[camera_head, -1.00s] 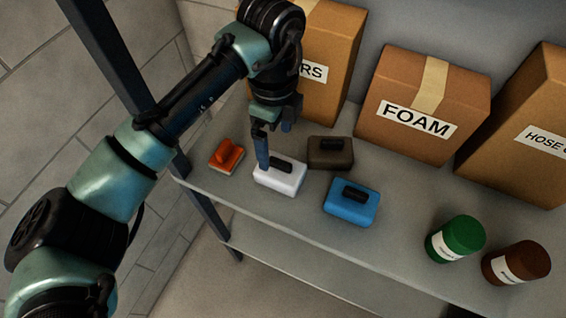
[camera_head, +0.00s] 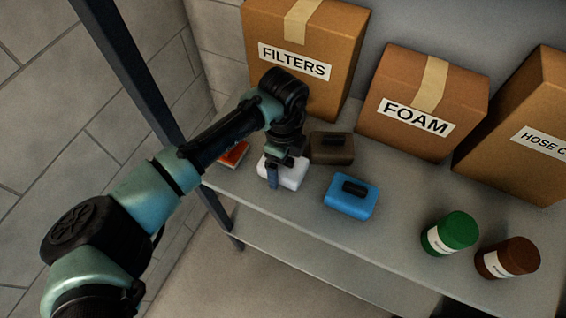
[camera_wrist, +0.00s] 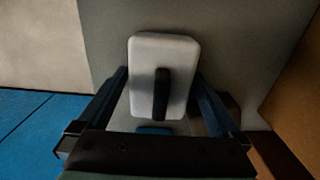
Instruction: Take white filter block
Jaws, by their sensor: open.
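The white filter block (camera_head: 290,176) lies on the grey shelf, partly hidden behind my gripper in the head view. In the wrist view the white block (camera_wrist: 147,70) lies ahead with its dark handle (camera_wrist: 161,94) upright in the picture. My gripper (camera_head: 273,172) is over the block. In the wrist view my gripper (camera_wrist: 160,85) is open, with one blue finger on each side of the block and its handle. I cannot tell whether the fingers touch the block.
An orange block (camera_head: 234,154) lies left of the white one, a brown block (camera_head: 331,147) behind right and a blue block (camera_head: 351,199) to the right. Cardboard boxes marked FILTERS (camera_head: 335,65) and FOAM (camera_head: 440,85) stand behind. Green (camera_head: 455,229) and brown (camera_head: 514,253) jars stand at right.

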